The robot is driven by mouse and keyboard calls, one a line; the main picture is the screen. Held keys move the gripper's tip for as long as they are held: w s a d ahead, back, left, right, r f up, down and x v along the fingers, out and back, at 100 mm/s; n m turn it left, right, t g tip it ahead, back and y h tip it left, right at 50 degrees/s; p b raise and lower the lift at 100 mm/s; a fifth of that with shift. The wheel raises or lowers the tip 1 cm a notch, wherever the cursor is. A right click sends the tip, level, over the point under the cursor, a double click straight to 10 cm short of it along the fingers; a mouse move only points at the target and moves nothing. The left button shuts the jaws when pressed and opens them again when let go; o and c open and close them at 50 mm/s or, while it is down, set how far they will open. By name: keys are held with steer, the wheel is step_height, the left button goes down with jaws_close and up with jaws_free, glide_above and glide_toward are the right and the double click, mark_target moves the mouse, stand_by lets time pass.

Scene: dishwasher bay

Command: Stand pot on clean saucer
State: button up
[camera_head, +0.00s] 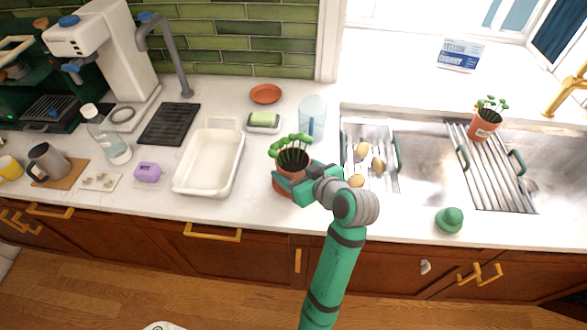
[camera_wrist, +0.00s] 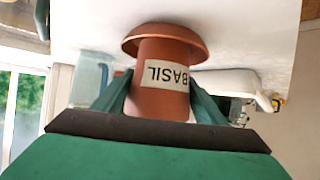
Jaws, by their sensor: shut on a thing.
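A terracotta pot with green sprouts (camera_head: 293,160) stands upright near the counter's front edge. In the wrist view, which shows the scene upside down, its BASIL label (camera_wrist: 166,76) faces me. My gripper (camera_head: 292,183) is shut on the pot's body; its fingers (camera_wrist: 158,104) lie on both sides. A terracotta saucer (camera_wrist: 140,41) is right under the pot's base; its edge also shows in the head view (camera_head: 281,190). I cannot tell whether the base rests on it. Another terracotta saucer (camera_head: 265,93) lies empty near the back wall. I cannot tell which is clean.
A white tub (camera_head: 186,186) is left of the pot, with a green sponge (camera_head: 263,119) and clear tumbler (camera_head: 312,118) behind. The sink with a rack (camera_head: 396,150) is to the right. A second potted plant (camera_head: 484,126) stands over the sink's far side.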

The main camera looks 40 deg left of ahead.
steer(key=shift+f, duration=0.1)
steer(key=o, duration=1.4)
steer(key=shift+c, duration=0.2)
steer(key=shift+r, duration=0.2)
steer(key=v, duration=1.2)
steer(key=shift+w+d+f, duration=0.1)
steer(key=shift+f, duration=0.05)
